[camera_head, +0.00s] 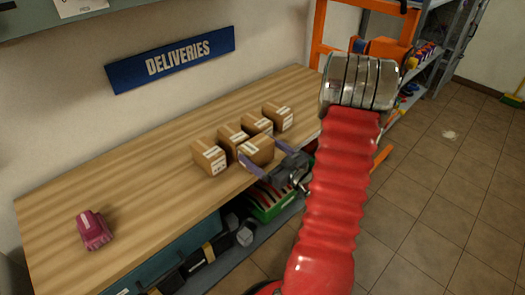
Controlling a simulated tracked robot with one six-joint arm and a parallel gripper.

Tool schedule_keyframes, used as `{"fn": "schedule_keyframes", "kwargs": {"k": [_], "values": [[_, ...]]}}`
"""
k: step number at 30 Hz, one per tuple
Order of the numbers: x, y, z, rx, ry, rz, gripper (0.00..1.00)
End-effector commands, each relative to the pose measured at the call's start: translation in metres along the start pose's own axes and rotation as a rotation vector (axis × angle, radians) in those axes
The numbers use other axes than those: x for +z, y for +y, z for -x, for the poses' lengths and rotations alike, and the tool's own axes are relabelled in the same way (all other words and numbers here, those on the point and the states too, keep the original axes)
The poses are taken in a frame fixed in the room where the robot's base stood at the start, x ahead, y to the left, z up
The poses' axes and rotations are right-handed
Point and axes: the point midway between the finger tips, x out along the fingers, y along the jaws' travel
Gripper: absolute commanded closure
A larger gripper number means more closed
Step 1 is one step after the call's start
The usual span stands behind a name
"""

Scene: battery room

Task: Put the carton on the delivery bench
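A brown carton (256,151) with a pale label is between the two purple fingers of my gripper (259,154), at the front edge of the wooden delivery bench (150,186). The fingers lie against its left and right sides, and my gripper looks shut on it. The carton is at or just above the bench top; I cannot tell whether it rests on the wood. My gripper reaches in from the right, at the end of my red arm.
Several similar cartons stand close by: one at left (208,157), others behind (231,137) (278,116). A magenta object (94,230) lies on the bench's left end. A blue DELIVERIES sign (171,59) hangs above. The bench's middle left is clear. Crates (268,203) sit below.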

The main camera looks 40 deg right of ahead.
Motion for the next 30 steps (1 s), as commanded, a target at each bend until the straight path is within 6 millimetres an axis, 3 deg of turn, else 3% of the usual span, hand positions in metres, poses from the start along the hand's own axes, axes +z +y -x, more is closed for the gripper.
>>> {"fn": "schedule_keyframes", "kwargs": {"k": [14,30], "values": [[-0.002,0.0,0.003,0.001,0.0,0.0,0.0],[-0.002,0.001,0.066,0.004,0.0,0.0,0.0]]}}
